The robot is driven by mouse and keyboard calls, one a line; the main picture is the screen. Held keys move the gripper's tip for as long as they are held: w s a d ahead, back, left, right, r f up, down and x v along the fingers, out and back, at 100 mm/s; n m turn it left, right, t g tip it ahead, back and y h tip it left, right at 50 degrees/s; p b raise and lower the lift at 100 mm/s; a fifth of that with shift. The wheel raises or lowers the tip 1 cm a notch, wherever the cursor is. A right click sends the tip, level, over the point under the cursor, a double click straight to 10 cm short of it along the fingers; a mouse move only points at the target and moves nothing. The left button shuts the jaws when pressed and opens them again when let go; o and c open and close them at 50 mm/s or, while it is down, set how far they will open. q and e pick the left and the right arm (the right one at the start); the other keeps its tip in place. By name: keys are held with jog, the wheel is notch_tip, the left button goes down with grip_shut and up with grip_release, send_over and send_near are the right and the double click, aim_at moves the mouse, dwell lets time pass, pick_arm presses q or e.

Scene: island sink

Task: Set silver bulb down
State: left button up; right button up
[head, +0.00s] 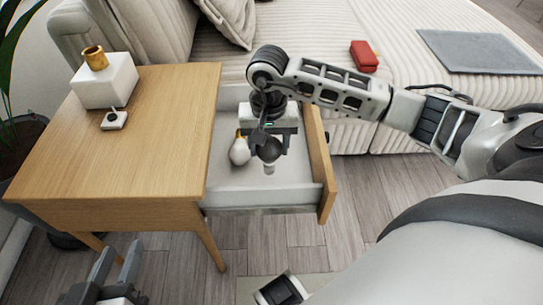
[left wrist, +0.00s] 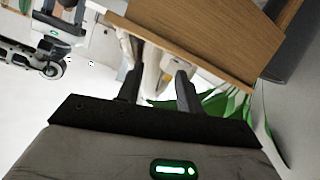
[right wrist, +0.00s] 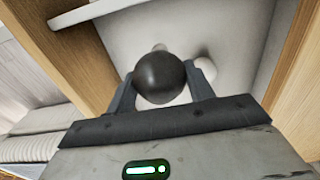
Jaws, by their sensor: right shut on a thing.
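The silver bulb (head: 269,150) looks dark grey and round, with its pale base pointing down. My right gripper (head: 267,141) is shut on it, inside the open drawer (head: 225,190). In the right wrist view the bulb (right wrist: 160,78) sits between both fingers. I cannot tell whether its base touches the drawer floor. A white bulb (head: 239,152) with a gold base lies in the drawer just left of it, and partly shows in the right wrist view (right wrist: 207,68). My left gripper (head: 115,268) is open and empty, low in front of the table.
The wooden table (head: 130,145) holds a white block with a gold socket (head: 96,70) and a small switch-like piece (head: 114,120). The drawer's wooden front (head: 320,165) stands at the right. A sofa with a red object (head: 363,56) is behind. The drawer's front part is clear.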

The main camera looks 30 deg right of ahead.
jog(key=shift+w+d+f, duration=0.15)
jog(key=shift+d+f, duration=0.2)
jog(key=shift+f, duration=0.15)
notch_tip(320, 180, down, 3)
jog(key=shift+d+r+b, duration=0.15)
jog(key=shift+r+b, duration=0.05)
jog(key=shift+b, duration=0.45)
jog(key=shift+w+f, duration=0.1)
jog(key=shift+f, duration=0.45)
jog(key=o, duration=1)
jog(key=shift+c, duration=0.2)
pick_arm(q)
jog(key=shift+w+d+r+n+t+h, duration=0.2)
jog(key=shift+d+r+n+t+h, duration=0.1)
jog(key=shift+d+n, duration=0.1)
